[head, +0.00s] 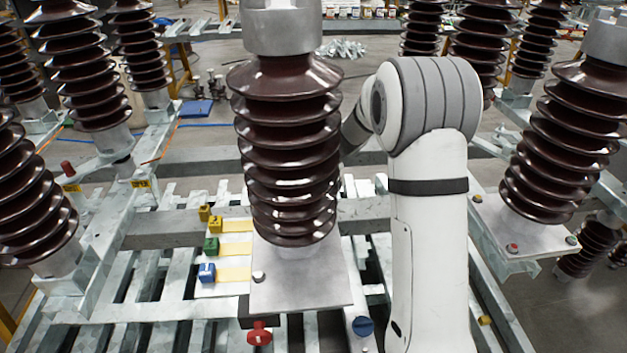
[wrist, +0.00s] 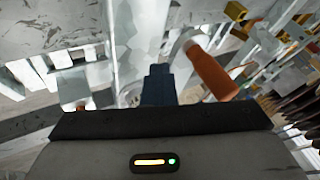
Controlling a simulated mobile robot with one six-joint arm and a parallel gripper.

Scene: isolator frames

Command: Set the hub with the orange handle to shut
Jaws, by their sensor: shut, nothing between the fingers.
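The orange handle (wrist: 212,72) shows in the wrist view, just right of my gripper (wrist: 158,72). It is a stubby orange cylinder that slants down to the right. Its upper left end meets a pale round piece (wrist: 184,44), which looks like part of its hub; the rest of the hub I cannot make out. My gripper's dark fingers are closed together and empty, with the handle beside them. Whether they touch the handle I cannot tell. In the head view my gripper is hidden behind the central insulator, and I cannot pick out the orange handle.
The large brown ribbed insulator (head: 288,150) stands in front of my arm.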

